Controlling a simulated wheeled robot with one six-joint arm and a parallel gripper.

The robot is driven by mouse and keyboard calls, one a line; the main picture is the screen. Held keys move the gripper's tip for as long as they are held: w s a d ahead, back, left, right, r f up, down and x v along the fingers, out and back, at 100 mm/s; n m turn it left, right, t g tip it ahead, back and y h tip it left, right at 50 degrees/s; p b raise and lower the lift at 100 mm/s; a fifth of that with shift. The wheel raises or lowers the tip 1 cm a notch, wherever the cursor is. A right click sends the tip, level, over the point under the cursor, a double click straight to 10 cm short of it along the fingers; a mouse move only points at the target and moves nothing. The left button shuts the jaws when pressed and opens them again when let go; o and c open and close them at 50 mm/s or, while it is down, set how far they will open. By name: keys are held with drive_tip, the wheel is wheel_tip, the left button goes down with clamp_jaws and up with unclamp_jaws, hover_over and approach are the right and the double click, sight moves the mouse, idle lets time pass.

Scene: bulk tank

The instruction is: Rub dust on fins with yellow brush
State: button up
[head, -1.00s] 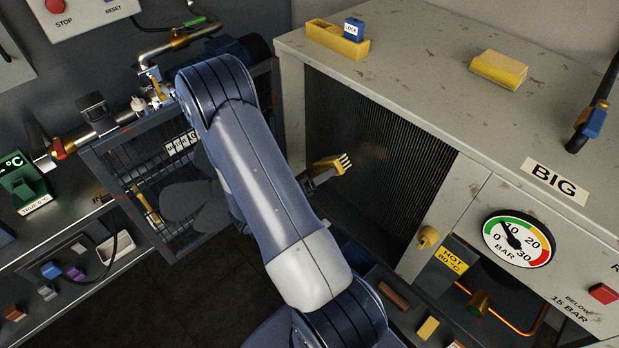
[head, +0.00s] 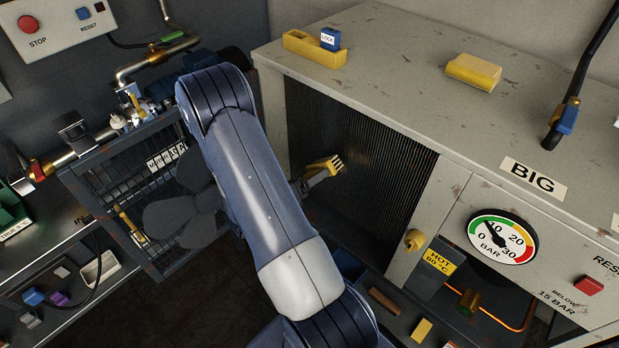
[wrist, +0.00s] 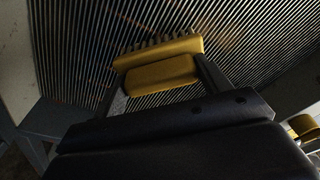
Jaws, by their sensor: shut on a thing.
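My gripper (wrist: 158,82) is shut on the yellow brush (wrist: 158,58), held between its two fingers. The brush's dark bristles point at the black fins (wrist: 90,35), which fill the wrist view behind it. A faint brownish patch of dust (wrist: 222,38) shows on the fins right of the brush. In the head view, the brush (head: 325,166) is in front of the fins (head: 375,165) on the cabinet's side. I cannot tell whether the bristles touch the fins. My arm hides part of the gripper there.
On the cabinet top lie a yellow tray with a blue lock (head: 330,40) and a yellow block (head: 473,72). A caged fan (head: 180,215) stands left of my arm.

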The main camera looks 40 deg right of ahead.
sight(315, 171)
drive_tip(key=shift+w+d, duration=0.1)
drive_tip(key=shift+d, duration=0.95)
drive_tip(key=shift+s+r+b, duration=0.5)
drive_tip(key=shift+s+r, duration=0.55)
drive_tip(key=shift+s, duration=5.2)
drive_tip(key=shift+w+p, duration=1.05)
drive_tip(key=shift+w, duration=5.25)
drive_tip(key=shift+r+p, duration=0.8)
drive_tip(key=shift+r, duration=0.1)
drive_tip(key=shift+s+f+b, duration=0.1)
drive_tip(key=shift+s+b, duration=0.2)
drive_tip(key=shift+s, duration=1.35)
drive_tip(key=s+b, duration=0.1)
drive_tip(key=s, duration=0.5)
drive_tip(key=shift+s+d, duration=0.25)
drive_tip(key=shift+d, duration=0.15)
